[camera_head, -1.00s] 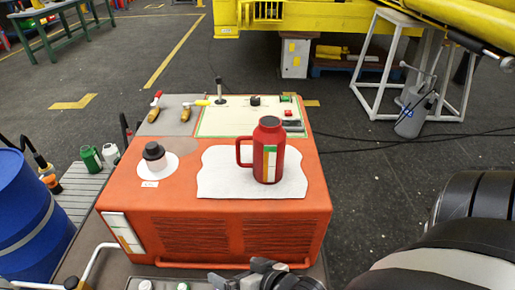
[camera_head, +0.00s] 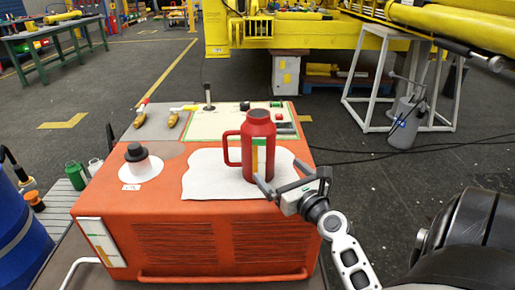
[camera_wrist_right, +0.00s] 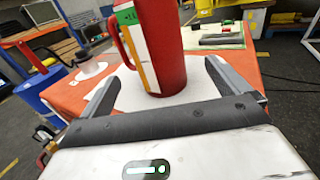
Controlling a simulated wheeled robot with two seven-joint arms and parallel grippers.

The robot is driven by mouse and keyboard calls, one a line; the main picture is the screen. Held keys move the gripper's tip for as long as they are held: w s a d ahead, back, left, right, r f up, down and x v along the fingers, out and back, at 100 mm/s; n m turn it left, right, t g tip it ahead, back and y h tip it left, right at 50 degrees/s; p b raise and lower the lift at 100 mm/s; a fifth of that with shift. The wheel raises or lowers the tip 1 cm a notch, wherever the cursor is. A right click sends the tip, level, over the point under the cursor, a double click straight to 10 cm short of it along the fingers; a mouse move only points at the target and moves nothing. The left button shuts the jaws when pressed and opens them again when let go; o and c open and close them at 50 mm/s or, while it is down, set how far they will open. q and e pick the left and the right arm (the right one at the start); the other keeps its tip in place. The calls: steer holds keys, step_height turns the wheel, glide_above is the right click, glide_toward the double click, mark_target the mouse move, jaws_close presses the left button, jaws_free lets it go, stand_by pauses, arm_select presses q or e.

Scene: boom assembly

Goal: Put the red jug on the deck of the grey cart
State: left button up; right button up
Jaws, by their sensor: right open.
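The red jug (camera_head: 258,150) stands upright on a white sheet on top of the orange cabinet, its handle to the left and a green, white and orange label on its front. My right gripper (camera_head: 277,171) is open and empty at the jug's near right side. In the right wrist view the jug (camera_wrist_right: 162,40) rises beyond and between the spread fingers, with its top cut off. I cannot tell whether a finger touches it. A grey slatted surface (camera_head: 70,190) at the left may be the grey cart's deck; I cannot tell for sure. My left gripper is out of view.
The orange cabinet (camera_head: 180,210) also bears a black-capped white container (camera_head: 137,160), two hand tools (camera_head: 173,119) and an upright lever (camera_head: 208,97). A green bottle (camera_head: 76,175) stands on the slatted surface. A blue drum (camera_head: 18,235) is at the left edge.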

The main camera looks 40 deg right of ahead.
mark_target(268, 160)
steer(key=x, duration=0.5)
steer(key=shift+w, duration=0.4)
steer(key=shift+w+d+r, duration=0.15)
steer(key=shift+w, duration=0.35)
steer(key=x, duration=0.4)
steer(key=shift+w+r, duration=0.15)
steer(key=shift+w, duration=0.15)
